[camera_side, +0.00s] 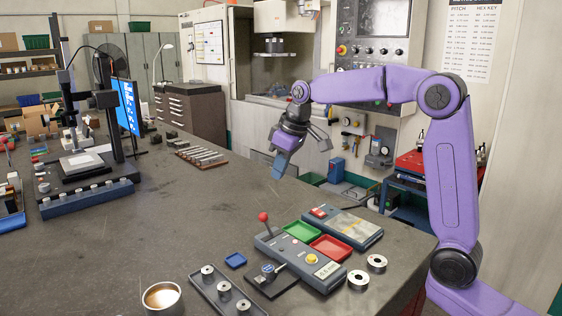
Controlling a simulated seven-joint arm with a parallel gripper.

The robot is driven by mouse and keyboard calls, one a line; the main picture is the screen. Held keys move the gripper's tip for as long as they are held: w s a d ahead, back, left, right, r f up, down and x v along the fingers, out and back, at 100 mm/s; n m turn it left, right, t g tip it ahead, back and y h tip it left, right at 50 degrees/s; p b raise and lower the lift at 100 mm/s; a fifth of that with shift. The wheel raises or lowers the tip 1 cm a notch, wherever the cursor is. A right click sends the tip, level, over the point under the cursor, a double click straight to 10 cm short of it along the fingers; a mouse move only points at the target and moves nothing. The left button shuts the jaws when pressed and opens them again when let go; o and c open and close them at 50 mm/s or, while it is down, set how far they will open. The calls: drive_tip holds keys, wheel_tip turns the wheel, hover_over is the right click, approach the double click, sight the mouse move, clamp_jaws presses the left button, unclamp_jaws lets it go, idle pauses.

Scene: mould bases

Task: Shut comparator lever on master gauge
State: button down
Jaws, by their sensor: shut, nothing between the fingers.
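My gripper (279,170) is shut and empty, pointing down above the bench, behind the gauge boxes and clear of them. A grey-blue box (318,272) near the front has a red-knobbed lever (264,220) standing up at its left end, a yellow button and a small readout. I take this to be the comparator lever. A dark plate (277,286) with a small blue-faced part lies against the box's front. I cannot tell which piece is the master gauge.
Green (302,231) and red (331,246) trays sit between the lever box and a second box (344,226). A measuring stand (85,190) is at left. The middle bench (165,222) is clear.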

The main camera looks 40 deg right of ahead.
drive_tip(key=shift+v, duration=1.1)
drive_tip(key=shift+a, duration=0.2)
drive_tip(key=s+a+f+n+g, duration=0.1)
drive_tip(key=s+a+f+n, duration=0.2)
drive_tip(key=s, duration=0.5)
drive_tip(key=s+a+f+n+g, duration=0.1)
drive_tip(key=s+a+f, duration=0.3)
drive_tip(key=s, duration=0.5)
drive_tip(key=s+d+f+n, duration=0.2)
drive_tip(key=s+f, duration=0.1)
drive_tip(key=s, duration=0.7)
drive_tip(key=s+d+f+n+g, duration=0.1)
drive_tip(key=s+f, duration=0.3)
drive_tip(key=s, duration=0.6)
drive_tip(key=shift+d+n+h, duration=0.3)
drive_tip(key=shift+d+n, duration=0.1)
drive_tip(key=shift+n, duration=0.2)
